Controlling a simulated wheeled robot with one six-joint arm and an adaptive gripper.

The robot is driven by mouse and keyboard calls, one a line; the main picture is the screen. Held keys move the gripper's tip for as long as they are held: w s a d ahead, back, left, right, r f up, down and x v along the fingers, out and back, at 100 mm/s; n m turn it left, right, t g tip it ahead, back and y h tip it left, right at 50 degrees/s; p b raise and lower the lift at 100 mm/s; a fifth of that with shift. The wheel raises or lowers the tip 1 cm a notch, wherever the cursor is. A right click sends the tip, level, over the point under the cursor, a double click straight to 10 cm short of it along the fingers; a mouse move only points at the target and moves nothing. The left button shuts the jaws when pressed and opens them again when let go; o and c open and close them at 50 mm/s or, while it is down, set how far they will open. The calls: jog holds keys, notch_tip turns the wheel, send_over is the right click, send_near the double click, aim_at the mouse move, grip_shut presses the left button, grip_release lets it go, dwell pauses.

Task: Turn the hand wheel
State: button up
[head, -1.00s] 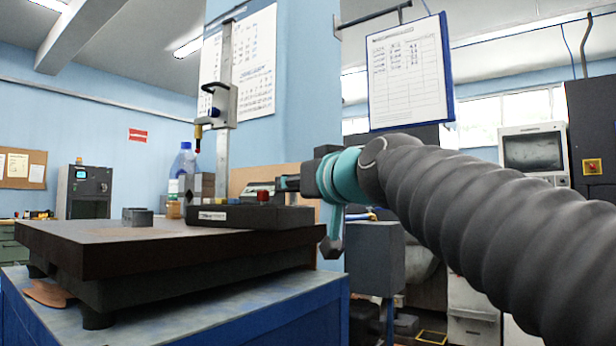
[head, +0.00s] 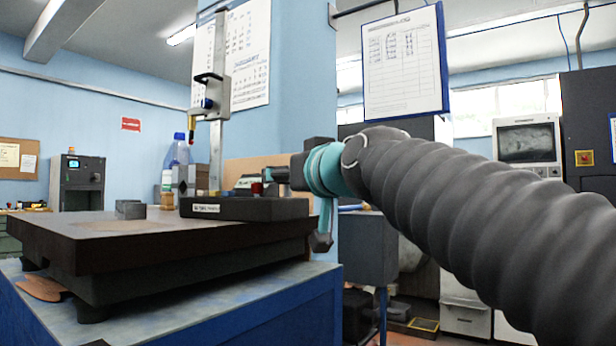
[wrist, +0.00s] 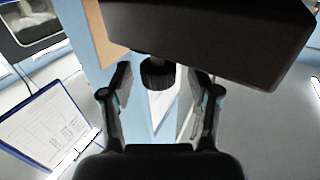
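A black ribbed knob, seemingly the hand wheel (wrist: 157,76), shows in the wrist view on a short stem below a large dark block (wrist: 215,40). My gripper (wrist: 160,82) is open. Its two fingers stand left and right of the knob, with a visible gap on each side. In the head view my gripper (head: 284,174) is at the right end of the height gauge's dark base (head: 240,208). The knob cannot be made out there.
The gauge's tall column (head: 217,110) rises from the base on a dark surface plate (head: 110,238). A small grey block (head: 131,210) and a blue-capped bottle (head: 179,152) are nearby. A clipboard (head: 404,65) hangs above my arm. The blue bench (head: 270,320) ends below my gripper.

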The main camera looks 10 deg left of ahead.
jog(key=shift+d, duration=0.1)
jog(key=v, duration=1.2)
jog(key=w+d+f+m+h+b, duration=0.1)
jog(key=w+d+f+m+b, duration=0.15)
jog(key=w+d, duration=0.45)
jog(key=w+d+f+m+h+b, duration=0.1)
jog(key=w+d+f+b, duration=0.2)
jog(key=w, duration=0.7)
jog(key=s+a+r+n+g+y, duration=0.6)
jog(key=s+n+g+y, duration=0.25)
jog(key=s+n, duration=0.2)
jog(key=shift+g+h, duration=0.35)
jog(key=shift+g, duration=0.1)
jog(key=x, duration=0.4)
jog(key=p+x, duration=0.1)
jog(key=x, duration=0.3)
jog(key=p+x, duration=0.1)
jog(key=x, duration=0.4)
jog(key=shift+w+d, duration=0.1)
jog(key=shift+w, duration=0.15)
jog(key=shift+c, duration=0.3)
